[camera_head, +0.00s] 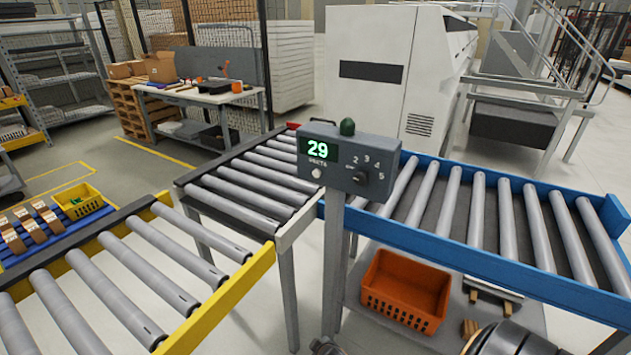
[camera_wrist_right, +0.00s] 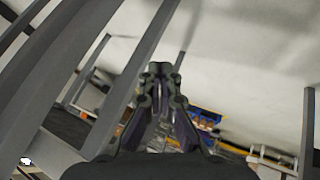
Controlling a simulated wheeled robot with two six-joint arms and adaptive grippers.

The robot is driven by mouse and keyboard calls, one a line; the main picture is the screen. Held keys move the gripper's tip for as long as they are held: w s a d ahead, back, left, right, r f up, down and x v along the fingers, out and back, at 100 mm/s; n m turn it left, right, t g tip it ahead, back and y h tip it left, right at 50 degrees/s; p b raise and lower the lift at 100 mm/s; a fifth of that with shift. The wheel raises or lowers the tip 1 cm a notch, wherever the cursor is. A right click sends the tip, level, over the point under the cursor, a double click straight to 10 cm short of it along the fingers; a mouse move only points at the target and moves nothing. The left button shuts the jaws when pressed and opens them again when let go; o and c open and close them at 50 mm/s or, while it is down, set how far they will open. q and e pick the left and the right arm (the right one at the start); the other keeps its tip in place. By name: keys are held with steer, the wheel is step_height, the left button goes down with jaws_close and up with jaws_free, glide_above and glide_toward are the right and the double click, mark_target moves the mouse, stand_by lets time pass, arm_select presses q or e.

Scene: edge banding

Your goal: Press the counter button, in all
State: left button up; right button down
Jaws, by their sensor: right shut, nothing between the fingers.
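The counter box (camera_head: 375,160) is grey and stands on a grey post (camera_head: 334,250) in the middle of the head view. Its lit green display (camera_head: 318,149) reads 29. A small round white button (camera_head: 317,173) sits below the display. A dark selector knob (camera_head: 360,178) with numbers around it is on the right of the face, and a dark green dome (camera_head: 347,127) is on top. My right gripper (camera_wrist_right: 162,75) shows in the right wrist view with its fingers shut and empty. The counter is not recognisable in that view. I cannot make out my left gripper.
A blue-framed roller conveyor (camera_head: 430,239) runs right behind the post. A yellow-framed conveyor (camera_head: 225,312) lies at left, with a dark-framed one (camera_head: 285,229) between. An orange crate (camera_head: 405,290) sits low, right of the post. A yellow bin (camera_head: 82,201) is at far left.

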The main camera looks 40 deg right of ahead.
mark_target(317, 173)
steer(key=w+d+r+n+t+h+p, duration=0.1)
steer(key=w+r+t, duration=0.4)
steer(key=r, duration=1.2)
steer(key=w+r+n+t+h+p, duration=0.1)
steer(key=w+r, duration=0.8)
steer(key=r, duration=0.8)
step_height(317, 173, up, 16)
steer(key=s+t+h+p, duration=0.1)
steer(key=t+h, duration=0.1)
steer(key=shift+s+d+m+t, duration=0.2)
steer(key=shift+d+m+t, duration=0.1)
steer(key=shift+d, duration=0.05)
steer(key=shift+w+d, duration=0.1)
steer(key=shift+w+d, duration=0.55)
steer(key=shift+d, duration=0.8)
steer(key=shift+w+d, duration=0.55)
steer(key=shift+d, duration=0.75)
steer(key=shift+w+d, duration=0.55)
steer(key=shift+d, duration=0.8)
steer(key=shift+p, duration=0.3)
steer(key=shift+w+d, duration=0.15)
steer(key=shift+d, duration=0.25)
